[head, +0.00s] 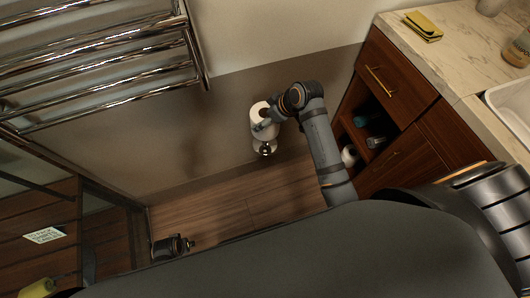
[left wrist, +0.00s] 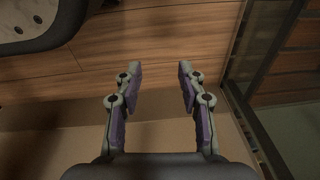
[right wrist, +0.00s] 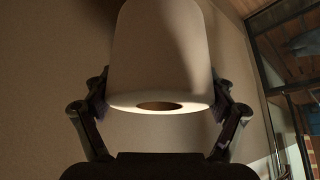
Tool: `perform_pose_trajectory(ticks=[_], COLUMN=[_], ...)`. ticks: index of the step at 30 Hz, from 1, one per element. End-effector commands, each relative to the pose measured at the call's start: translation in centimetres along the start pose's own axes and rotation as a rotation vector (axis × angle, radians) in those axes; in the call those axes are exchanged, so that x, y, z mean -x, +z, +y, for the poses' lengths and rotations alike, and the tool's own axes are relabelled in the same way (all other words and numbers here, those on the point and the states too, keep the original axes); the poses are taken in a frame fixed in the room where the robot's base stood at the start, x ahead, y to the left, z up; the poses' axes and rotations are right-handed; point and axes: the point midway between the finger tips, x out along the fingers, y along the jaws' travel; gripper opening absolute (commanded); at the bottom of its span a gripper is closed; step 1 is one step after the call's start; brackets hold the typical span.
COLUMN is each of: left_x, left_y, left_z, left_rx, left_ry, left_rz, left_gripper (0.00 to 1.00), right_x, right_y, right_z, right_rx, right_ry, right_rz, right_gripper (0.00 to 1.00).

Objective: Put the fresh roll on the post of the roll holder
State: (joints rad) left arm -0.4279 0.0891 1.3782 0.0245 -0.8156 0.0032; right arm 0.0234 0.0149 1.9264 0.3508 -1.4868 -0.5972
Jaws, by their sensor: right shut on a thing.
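The fresh roll (head: 262,127) is white and hangs in the air by the beige wall in the head view, upright or nearly so. My right gripper (head: 267,124) is shut on its side. In the right wrist view the roll (right wrist: 160,60) sits between both fingers, with the dark core hole showing at its near end. The roll holder (head: 265,148) shows as a small shiny metal piece just below the roll in the head view. Its post is mostly hidden, so I cannot tell whether the roll is around it. My left gripper (left wrist: 157,77) is open and empty above the wood floor.
A chrome towel rail (head: 110,65) is on the wall at the left. A wooden cabinet (head: 400,110) with open shelves stands right of my right arm; a white roll (head: 349,155) lies in it.

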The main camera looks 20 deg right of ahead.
Motion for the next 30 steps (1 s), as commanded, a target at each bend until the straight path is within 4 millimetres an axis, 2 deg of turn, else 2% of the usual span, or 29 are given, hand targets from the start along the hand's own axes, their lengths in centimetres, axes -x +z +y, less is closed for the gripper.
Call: perform_pose_trajectory(ticks=[1,6,8,12,15,22,27,30], left_x=[-0.6,0.1,0.4,2.5,4.0,5.3,7.9,8.7], left_y=[-0.2,-0.6,-1.1,-2.6,-3.3,-3.9,-4.7,-4.8], left_z=[0.1,0.1,0.3,0.9,1.2,1.4,1.9,2.0], left_rx=[0.000,0.000,0.000,0.000,-0.001,-0.001,-0.005,-0.006], left_ry=[0.001,0.002,0.004,0.016,0.024,0.030,0.042,0.045], left_rz=[0.002,0.002,0.005,0.002,-0.002,-0.005,-0.009,-0.012], left_gripper=[0.40,0.40,0.40,0.40,0.40,0.40,0.40,0.40], right_x=[-0.6,-0.5,-1.1,-3.9,-5.2,-6.2,-8.5,-8.9], right_y=[0.2,0.1,0.5,2.3,3.1,3.8,5.2,5.5], right_z=[0.1,0.0,0.0,-0.1,0.0,0.0,0.0,0.0], right_rx=[0.018,0.034,0.033,0.031,0.031,0.031,0.030,0.031], right_ry=[-0.007,-0.017,-0.018,-0.018,-0.016,-0.016,-0.017,-0.016], right_rz=[0.004,0.003,0.002,0.001,0.003,0.003,0.002,0.003], right_gripper=[0.51,0.51,0.51,0.51,0.51,0.51,0.51,0.51])
